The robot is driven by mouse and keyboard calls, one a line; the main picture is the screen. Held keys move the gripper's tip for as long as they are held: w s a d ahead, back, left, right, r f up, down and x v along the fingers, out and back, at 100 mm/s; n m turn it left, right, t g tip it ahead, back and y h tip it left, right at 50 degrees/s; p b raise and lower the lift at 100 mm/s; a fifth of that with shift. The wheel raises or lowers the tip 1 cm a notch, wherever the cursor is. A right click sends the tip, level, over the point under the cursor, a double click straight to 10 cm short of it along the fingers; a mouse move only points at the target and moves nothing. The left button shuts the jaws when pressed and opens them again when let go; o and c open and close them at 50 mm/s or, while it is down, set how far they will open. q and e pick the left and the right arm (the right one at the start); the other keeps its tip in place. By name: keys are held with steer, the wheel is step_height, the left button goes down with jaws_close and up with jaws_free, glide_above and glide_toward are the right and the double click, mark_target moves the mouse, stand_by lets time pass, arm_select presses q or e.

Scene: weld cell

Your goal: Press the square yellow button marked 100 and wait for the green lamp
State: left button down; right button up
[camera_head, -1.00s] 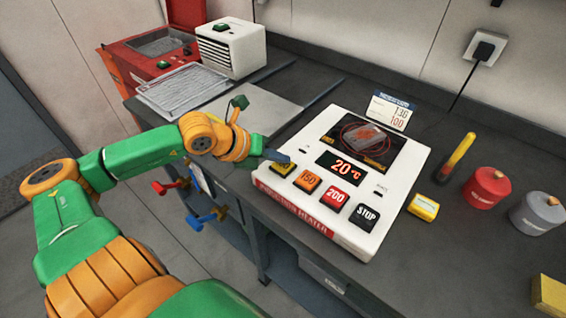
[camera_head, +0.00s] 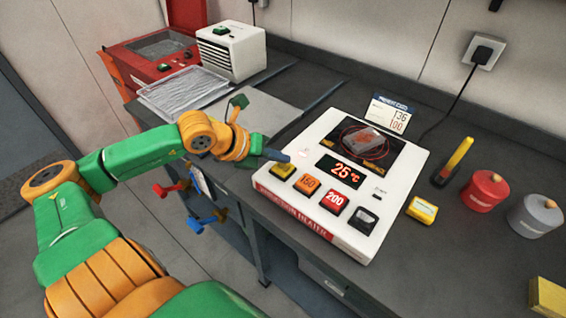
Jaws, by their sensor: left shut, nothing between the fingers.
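The white induction heater (camera_head: 290,208) stands on the bench with a row of square buttons along its front. The yellow button (camera_head: 283,171) is leftmost; its marking is too small to read. My left gripper (camera_head: 279,156) is shut and empty, its tip just above and behind the yellow button; I cannot tell if it touches. The display (camera_head: 343,170) reads 25 °C. A small pale pinkish light (camera_head: 303,154) glows left of the display. No green light shows on the heater. My right gripper is not in view.
The orange 150 button (camera_head: 307,184), red 200 button (camera_head: 333,202) and black button (camera_head: 363,220) sit beside the yellow one. A grey workpiece (camera_head: 364,138) lies on the heater's dark top plate. A small yellow device (camera_head: 422,209) and red canister (camera_head: 484,190) stand to the right.

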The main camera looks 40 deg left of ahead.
mark_target(279, 170)
arm_select(q)
steer(key=shift+r, duration=0.15)
step_height(279, 170, up, 5)
steer(key=p, duration=0.3)
steer(key=shift+p, duration=0.3)
stand_by(0.3)
stand_by(0.4)
